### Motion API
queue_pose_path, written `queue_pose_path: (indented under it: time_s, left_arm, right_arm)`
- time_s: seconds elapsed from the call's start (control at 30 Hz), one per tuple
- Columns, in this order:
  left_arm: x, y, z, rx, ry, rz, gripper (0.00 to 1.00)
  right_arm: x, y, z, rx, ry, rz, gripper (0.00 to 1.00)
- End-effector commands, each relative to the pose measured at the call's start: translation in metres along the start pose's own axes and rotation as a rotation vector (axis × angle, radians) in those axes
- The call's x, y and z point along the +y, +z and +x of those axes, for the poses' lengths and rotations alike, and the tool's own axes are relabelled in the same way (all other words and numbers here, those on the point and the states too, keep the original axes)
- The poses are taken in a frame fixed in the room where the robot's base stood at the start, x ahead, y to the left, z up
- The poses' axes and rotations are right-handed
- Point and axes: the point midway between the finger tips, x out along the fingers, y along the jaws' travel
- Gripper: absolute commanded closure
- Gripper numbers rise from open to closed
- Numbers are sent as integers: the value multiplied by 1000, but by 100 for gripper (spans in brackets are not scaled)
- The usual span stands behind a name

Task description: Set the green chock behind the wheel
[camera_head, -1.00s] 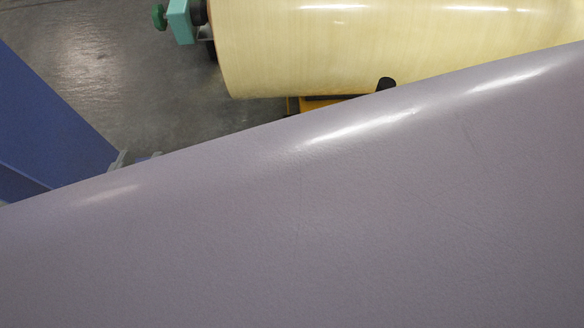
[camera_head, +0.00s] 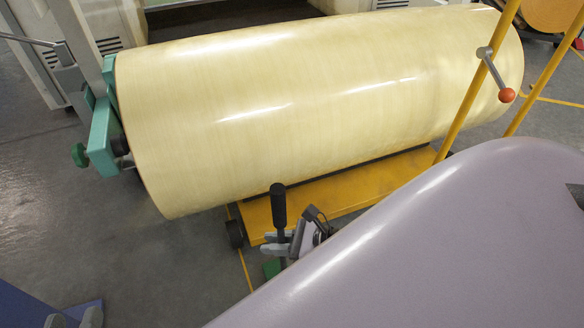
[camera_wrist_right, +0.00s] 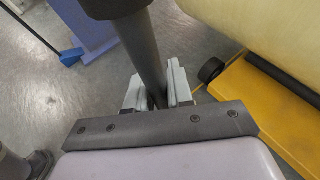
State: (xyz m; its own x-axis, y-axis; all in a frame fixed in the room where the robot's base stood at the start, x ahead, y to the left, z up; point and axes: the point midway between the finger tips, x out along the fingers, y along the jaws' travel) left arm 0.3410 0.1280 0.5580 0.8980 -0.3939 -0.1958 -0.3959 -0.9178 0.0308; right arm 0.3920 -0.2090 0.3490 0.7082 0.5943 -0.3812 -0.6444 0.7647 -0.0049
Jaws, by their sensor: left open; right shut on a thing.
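The green chock (camera_head: 271,268) shows only as a small patch below my right gripper in the head view. Its black upright handle (camera_head: 279,206) rises above the fingers and also shows in the right wrist view (camera_wrist_right: 143,48). My right gripper (camera_head: 282,244) is shut on this handle. The black wheel (camera_head: 236,233) is at the cart's near left corner, left of and beyond the chock in the head view; it also shows in the right wrist view (camera_wrist_right: 210,70). I cannot tell whether the chock touches the floor.
The yellow cart (camera_head: 345,190) stands under a large cream roll (camera_head: 300,100). Its yellow handle posts (camera_head: 480,82) rise at the right. A teal bracket (camera_head: 103,135) holds the roll's left end. A blue shape (camera_head: 30,308) is at lower left. Grey floor (camera_head: 160,265) is clear left of the wheel.

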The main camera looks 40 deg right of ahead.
Motion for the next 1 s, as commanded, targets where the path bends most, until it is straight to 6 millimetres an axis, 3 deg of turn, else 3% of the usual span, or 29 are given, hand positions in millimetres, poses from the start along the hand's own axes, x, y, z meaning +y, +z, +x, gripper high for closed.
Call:
queue_pose_path:
  time_s: [0.03,0.4,1.0]
  left_arm:
    - [0,-1,0,-3,2,-5,57]
    - [4,2,4,-37,17,-51,57]
    - [5,1,7,-41,22,-65,57]
  right_arm:
    - [-2,10,8,-11,-2,-7,100]
    - [-2,31,60,-11,-3,-5,100]
    - [-1,46,98,-11,-2,-3,100]
